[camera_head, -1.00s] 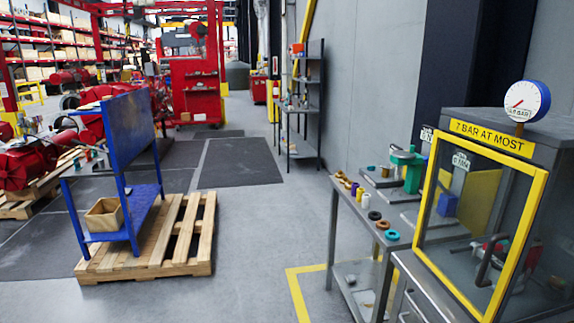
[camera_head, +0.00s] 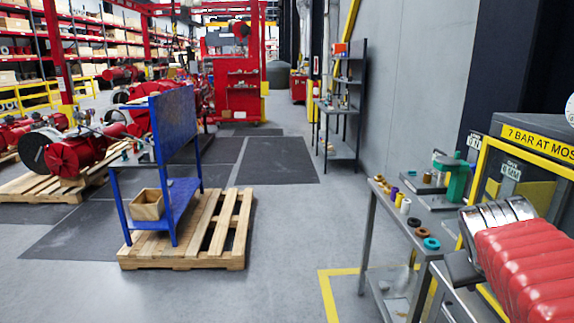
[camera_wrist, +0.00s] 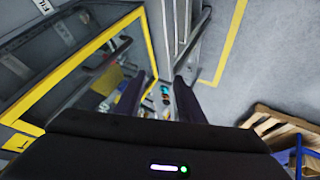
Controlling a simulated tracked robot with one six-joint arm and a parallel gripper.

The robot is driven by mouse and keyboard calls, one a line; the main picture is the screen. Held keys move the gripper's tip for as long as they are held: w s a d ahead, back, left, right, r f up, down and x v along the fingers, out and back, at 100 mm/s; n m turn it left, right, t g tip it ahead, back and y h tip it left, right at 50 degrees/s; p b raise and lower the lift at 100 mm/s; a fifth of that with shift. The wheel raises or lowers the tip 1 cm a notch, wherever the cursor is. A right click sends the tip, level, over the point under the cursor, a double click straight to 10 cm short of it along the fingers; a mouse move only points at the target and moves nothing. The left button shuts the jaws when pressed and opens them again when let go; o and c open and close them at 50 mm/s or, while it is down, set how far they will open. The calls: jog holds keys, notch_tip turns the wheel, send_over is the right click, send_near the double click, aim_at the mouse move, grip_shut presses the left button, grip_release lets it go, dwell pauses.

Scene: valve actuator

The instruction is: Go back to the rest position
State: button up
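My gripper (camera_wrist: 158,95) shows in the wrist view with its two dark fingers apart and nothing between them. Through the gap, small coloured parts show in the distance. The yellow-framed cabinet door (camera_wrist: 150,45) is to the left of the fingers in that view. In the head view, my red-sleeved arm covers much of the cabinet at the lower right, and my fingers cannot be seen there. The cabinet's yellow sign (camera_head: 540,143) is cut off by the picture's right edge.
A grey bench (camera_head: 366,235) with coloured rings and spools stands left of the cabinet. A blue workbench (camera_head: 176,120) stands on a wooden pallet (camera_head: 215,257) at the left. The grey floor between them is clear.

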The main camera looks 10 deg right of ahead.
jog(key=s+a+f+n+y, duration=0.1)
jog(key=s+a+f+y, duration=0.1)
jog(key=a, duration=0.7)
jog(key=s+a+f+y, duration=0.2)
jog(key=a+f, duration=0.2)
jog(key=a, duration=0.4)
jog(key=s+a+f+n+y, duration=0.1)
jog(key=s+a+f+y, duration=0.1)
jog(key=a, duration=0.7)
jog(key=shift+s+a+f+n+t+y, duration=0.3)
jog(key=shift+s+a+f+y, duration=0.1)
jog(key=shift+f, duration=0.15)
jog(key=shift+d, duration=0.15)
dwell(4.7)
